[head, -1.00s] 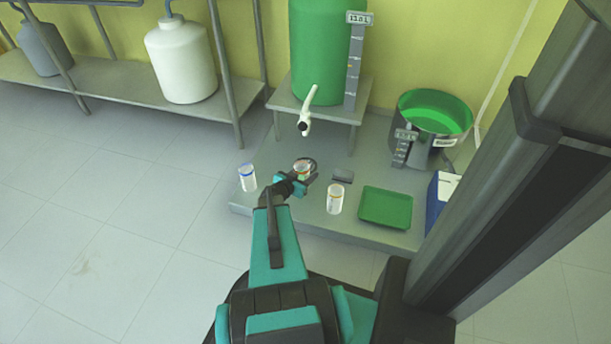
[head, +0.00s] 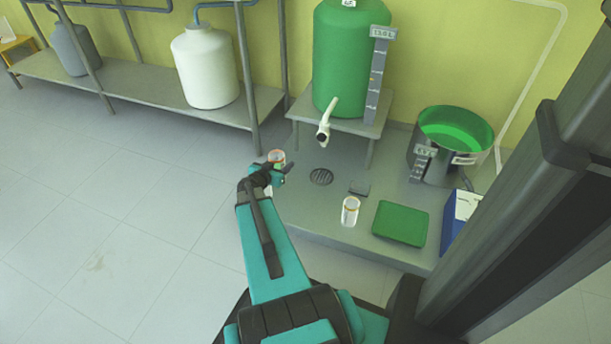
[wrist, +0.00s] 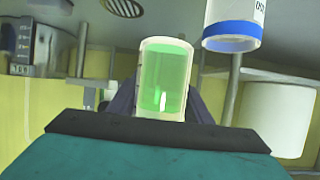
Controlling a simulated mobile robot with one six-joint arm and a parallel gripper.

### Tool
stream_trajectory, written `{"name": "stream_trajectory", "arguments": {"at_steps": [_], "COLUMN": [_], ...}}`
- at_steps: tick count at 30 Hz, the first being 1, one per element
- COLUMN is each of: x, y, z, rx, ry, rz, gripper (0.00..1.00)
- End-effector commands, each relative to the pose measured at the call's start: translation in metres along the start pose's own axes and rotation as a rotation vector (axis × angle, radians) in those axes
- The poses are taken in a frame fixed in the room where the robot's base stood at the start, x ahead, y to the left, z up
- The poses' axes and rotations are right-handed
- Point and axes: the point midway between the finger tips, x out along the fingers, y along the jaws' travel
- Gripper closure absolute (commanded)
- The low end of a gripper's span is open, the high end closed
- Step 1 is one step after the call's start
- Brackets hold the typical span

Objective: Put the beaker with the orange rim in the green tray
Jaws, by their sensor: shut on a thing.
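In the wrist view, the held beaker (wrist: 165,80) contains green liquid. The green tray (head: 400,223) lies flat and empty on the platform's right front, well to the right of my gripper. A blue-rimmed beaker (wrist: 232,30) shows close beside the held one in the wrist view. In the head view it is hidden behind my gripper.
A green tank (head: 345,60) with a white spout (head: 326,122) stands behind the drain (head: 321,177). A dark flat pad (head: 359,188) lies behind the yellowish-rimmed beaker. A metal tub (head: 452,140) and a blue box (head: 458,215) stand on the right. The platform is clear around the drain.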

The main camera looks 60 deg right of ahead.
Motion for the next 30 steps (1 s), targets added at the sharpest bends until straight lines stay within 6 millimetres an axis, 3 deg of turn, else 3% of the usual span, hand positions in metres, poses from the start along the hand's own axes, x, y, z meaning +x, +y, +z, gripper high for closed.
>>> {"name": "stream_trajectory", "arguments": {"at_steps": [3, 15, 23, 30], "x": [-0.027, -0.13, -0.212, -0.297], "y": [-0.044, -0.172, -0.244, -0.301], "z": [-0.015, -0.051, -0.069, -0.084], "rx": [-0.026, -0.125, -0.198, -0.268], "ry": [0.002, 0.002, 0.002, 0.002], "rz": [-0.069, -0.312, -0.489, -0.661], "gripper": [0.79, 0.79, 0.79, 0.79]}}
